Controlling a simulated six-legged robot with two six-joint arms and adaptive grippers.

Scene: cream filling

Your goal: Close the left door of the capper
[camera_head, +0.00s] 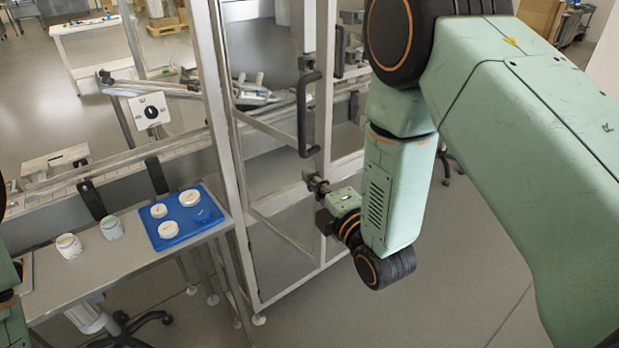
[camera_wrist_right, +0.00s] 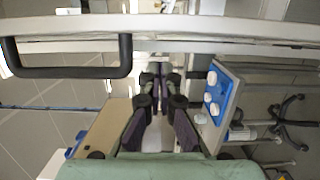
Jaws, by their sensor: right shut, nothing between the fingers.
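The left door of the capper (camera_head: 323,110) is a tall metal-framed panel standing ajar, swung out from the machine frame. Its black bar handle (camera_head: 304,112) is upright on the free-edge side; it also shows in the right wrist view (camera_wrist_right: 125,58). My right gripper (camera_head: 314,183) is shut and empty, at the door's edge post below the handle. In the wrist view its fingertips (camera_wrist_right: 157,72) are close to the pale door bar; I cannot tell if they touch. My left gripper is out of view; only part of my left arm shows at the left edge.
A blue tray (camera_head: 168,243) with white lids lies on a side table (camera_head: 60,290), with two jars (camera_head: 69,246) (camera_head: 111,228) beside it. A control box (camera_head: 150,111) stands behind. A wheeled stool base (camera_head: 130,330) is under the table.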

